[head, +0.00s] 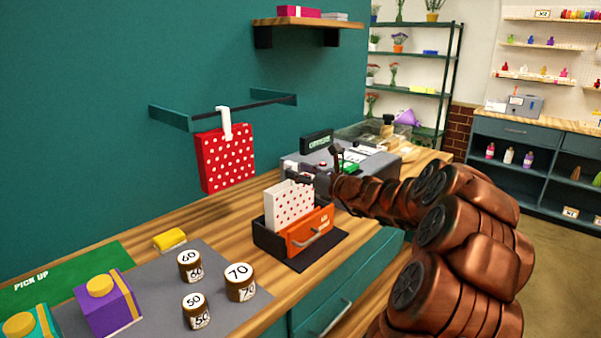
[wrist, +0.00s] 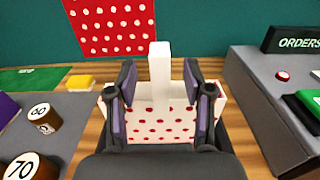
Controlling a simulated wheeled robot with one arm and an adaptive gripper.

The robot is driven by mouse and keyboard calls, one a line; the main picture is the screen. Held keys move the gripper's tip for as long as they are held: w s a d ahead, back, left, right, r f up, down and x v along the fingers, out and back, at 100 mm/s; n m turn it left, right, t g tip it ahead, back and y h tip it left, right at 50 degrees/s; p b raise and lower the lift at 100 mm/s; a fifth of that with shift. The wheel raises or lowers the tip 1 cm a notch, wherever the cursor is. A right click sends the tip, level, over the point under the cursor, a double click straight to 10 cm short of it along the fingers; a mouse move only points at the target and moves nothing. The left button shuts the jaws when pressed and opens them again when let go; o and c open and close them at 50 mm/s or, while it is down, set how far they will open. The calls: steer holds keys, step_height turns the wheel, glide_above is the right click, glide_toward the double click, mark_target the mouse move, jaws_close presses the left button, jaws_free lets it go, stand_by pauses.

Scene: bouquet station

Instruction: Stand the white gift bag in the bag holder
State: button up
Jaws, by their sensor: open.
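The white gift bag (head: 288,206) with red dots stands upright inside the bag holder (head: 268,238), a dark box with an orange front and a handle. In the wrist view the bag (wrist: 160,126) and its upright white handle (wrist: 159,65) are between the two fingers. My gripper (wrist: 159,80) is open, with one finger on each side of the handle and gaps on both sides. In the head view my gripper (head: 302,181) is just above the bag's upper right. The bag's lower part is hidden by the holder's walls.
A red dotted bag (head: 226,160) hangs from a wall rail (head: 242,107) at the back left. A grey register with an orders sign (head: 318,142) stands behind the holder. Numbered weights (head: 240,281), a purple box (head: 106,302) and a yellow block (head: 169,239) are at the left.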

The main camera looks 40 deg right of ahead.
steer(key=v, duration=1.2)
stand_by(0.4)
